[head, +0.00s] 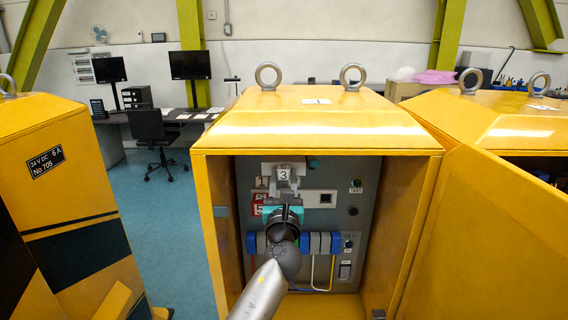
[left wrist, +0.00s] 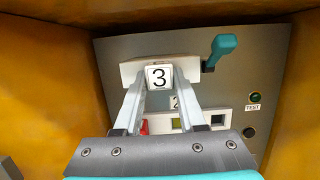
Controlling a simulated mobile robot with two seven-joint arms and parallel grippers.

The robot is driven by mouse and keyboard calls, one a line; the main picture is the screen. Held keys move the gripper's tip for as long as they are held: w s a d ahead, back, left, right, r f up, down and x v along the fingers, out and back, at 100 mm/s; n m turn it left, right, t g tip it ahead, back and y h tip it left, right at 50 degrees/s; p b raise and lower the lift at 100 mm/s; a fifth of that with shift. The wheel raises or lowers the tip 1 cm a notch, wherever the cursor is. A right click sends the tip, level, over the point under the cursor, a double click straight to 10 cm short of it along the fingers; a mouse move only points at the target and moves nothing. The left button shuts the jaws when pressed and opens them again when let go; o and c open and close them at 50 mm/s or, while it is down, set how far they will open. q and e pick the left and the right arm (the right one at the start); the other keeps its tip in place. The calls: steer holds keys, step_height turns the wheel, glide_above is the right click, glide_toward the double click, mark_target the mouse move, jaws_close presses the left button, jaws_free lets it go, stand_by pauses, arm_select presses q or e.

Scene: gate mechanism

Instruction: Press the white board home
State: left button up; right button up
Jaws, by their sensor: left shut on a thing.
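The white board (left wrist: 131,72) carries a square "3" label and lies across the top of the grey panel in the left wrist view. In the head view the board (head: 269,168) shows high inside the open yellow cabinet. My left gripper (left wrist: 159,80) is shut on the board's labelled front part, one finger on each side of the "3". In the head view the gripper (head: 285,178) reaches in from below. How deep the board sits in its slot is hidden. My right gripper is in neither view.
A teal lever (left wrist: 222,48) stands just right of the board. The grey panel (head: 335,175) also holds buttons, a display and blue-grey blocks (head: 320,243) below. The yellow cabinet walls (head: 225,205) close in on both sides. An open door (head: 490,240) stands at the right.

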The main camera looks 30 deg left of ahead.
arm_select(q)
jaws_close()
steer(key=shift+w, duration=0.2)
steer(key=o, duration=1.1)
jaws_free()
steer(key=shift+c, duration=0.2)
steer(key=shift+s+f, duration=0.1)
steer(key=b+v, duration=0.2)
steer(key=v, duration=1.3)
